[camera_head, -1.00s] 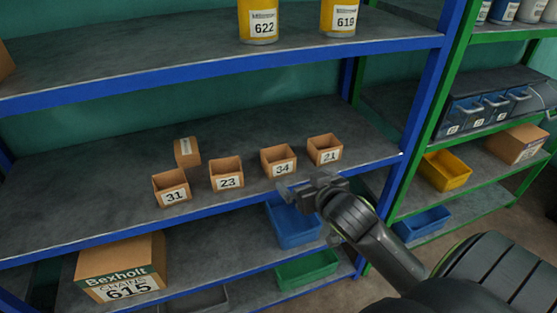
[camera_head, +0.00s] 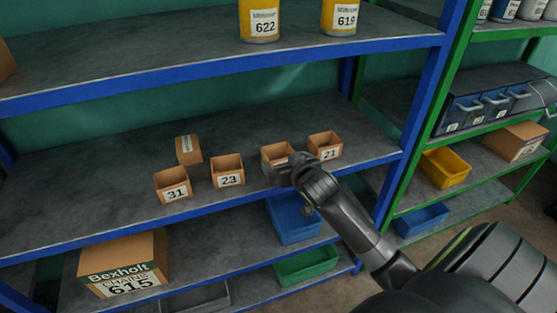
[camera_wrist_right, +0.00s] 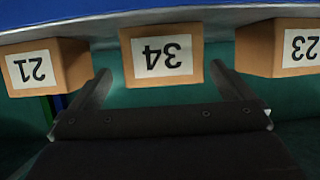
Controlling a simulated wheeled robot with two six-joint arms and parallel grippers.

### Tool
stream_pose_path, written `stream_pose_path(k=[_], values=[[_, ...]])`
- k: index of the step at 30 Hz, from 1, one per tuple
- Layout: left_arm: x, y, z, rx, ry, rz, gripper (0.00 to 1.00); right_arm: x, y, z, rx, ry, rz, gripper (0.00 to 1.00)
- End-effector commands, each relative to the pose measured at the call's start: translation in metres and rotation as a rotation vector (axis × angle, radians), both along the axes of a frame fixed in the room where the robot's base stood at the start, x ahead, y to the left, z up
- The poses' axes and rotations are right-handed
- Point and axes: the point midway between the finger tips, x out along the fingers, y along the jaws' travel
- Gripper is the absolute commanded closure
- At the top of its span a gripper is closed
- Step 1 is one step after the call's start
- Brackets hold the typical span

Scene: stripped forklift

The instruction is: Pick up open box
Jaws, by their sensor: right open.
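Several small open cardboard boxes stand in a row on the middle shelf: box 31 (camera_head: 172,187), box 23 (camera_head: 227,171), box 34 (camera_head: 276,152) and box 21 (camera_head: 324,146). My right gripper (camera_head: 277,170) is open at the front of box 34 and hides much of its label in the head view. In the right wrist view, which is upside down, box 34 (camera_wrist_right: 161,55) shows between the two spread fingers, with box 21 (camera_wrist_right: 46,67) to the left and box 23 (camera_wrist_right: 279,48) to the right. I cannot tell whether the fingers touch it. My left gripper is not in view.
A small closed carton (camera_head: 188,149) stands behind box 31. The blue shelf edge (camera_head: 215,201) runs below the boxes. Blue (camera_head: 292,221) and green (camera_head: 307,267) bins and a large carton (camera_head: 124,262) are on the lower shelf. The middle shelf's left part is bare.

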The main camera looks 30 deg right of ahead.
Motion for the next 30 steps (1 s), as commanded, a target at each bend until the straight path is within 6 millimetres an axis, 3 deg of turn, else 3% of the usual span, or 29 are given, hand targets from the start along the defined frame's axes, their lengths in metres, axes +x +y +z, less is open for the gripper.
stream_pose_path(k=[15,26,30], values=[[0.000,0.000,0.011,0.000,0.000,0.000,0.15,0.043,-0.005,-0.017,0.000,0.001,0.000,0.00],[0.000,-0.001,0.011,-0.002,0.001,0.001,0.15,0.048,-0.006,-0.021,-0.001,0.000,0.001,0.00],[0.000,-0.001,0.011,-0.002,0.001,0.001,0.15,0.048,-0.006,-0.021,-0.001,0.000,0.001,0.16]])
